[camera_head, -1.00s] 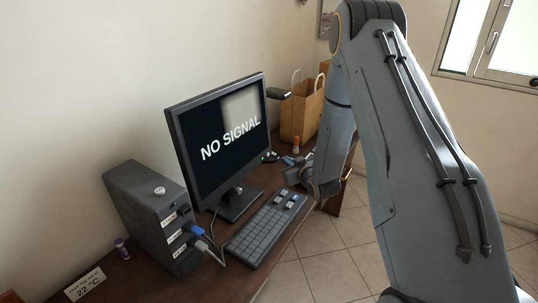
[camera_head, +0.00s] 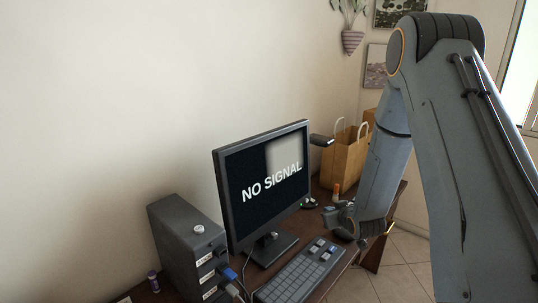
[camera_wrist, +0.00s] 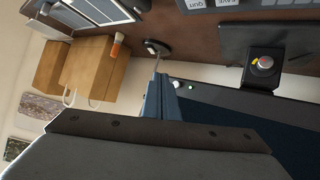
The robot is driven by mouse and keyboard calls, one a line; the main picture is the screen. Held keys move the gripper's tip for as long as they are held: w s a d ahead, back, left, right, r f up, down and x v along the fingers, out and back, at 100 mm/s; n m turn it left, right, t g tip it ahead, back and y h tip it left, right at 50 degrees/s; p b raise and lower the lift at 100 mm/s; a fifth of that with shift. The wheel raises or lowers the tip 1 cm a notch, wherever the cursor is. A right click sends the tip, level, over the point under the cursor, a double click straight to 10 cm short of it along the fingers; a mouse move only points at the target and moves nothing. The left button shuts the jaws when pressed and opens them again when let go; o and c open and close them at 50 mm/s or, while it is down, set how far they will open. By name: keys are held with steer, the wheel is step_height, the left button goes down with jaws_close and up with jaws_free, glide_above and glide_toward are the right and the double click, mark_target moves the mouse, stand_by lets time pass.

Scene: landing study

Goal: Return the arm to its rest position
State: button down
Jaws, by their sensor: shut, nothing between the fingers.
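My arm (camera_head: 440,130) is raised and bent at the right of the head view, its forearm reaching down over the desk. My gripper (camera_head: 338,215) is beside the monitor's right edge, above the desk and beyond the keyboard's far end. Its fingers are shut with nothing between them. In the wrist view my gripper (camera_wrist: 160,75) points up the picture, between the monitor and the paper bag. Whether it touches anything is not clear. The rest position itself is not marked in view.
The monitor (camera_head: 262,215) reads "NO SIGNAL" and stands close to my gripper. Tiled floor (camera_head: 405,270) lies right of the desk.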

steer(key=s+a+r+m+g, duration=0.1)
steer(key=s+a+r+g, duration=0.1)
steer(key=s, duration=0.9)
steer(key=s+a+r+m+g+b, duration=0.1)
steer(key=s+g, duration=0.4)
steer(key=s, duration=0.6)
steer(key=s+a+r+m+g+h, duration=0.1)
steer(key=s+a+r+g, duration=0.1)
steer(key=s, duration=0.9)
step_height(320, 180, up, 2)
steer(key=shift+a+r+g+b, duration=0.2)
steer(key=shift+a+g+b, duration=0.15)
steer(key=shift+g, duration=0.55)
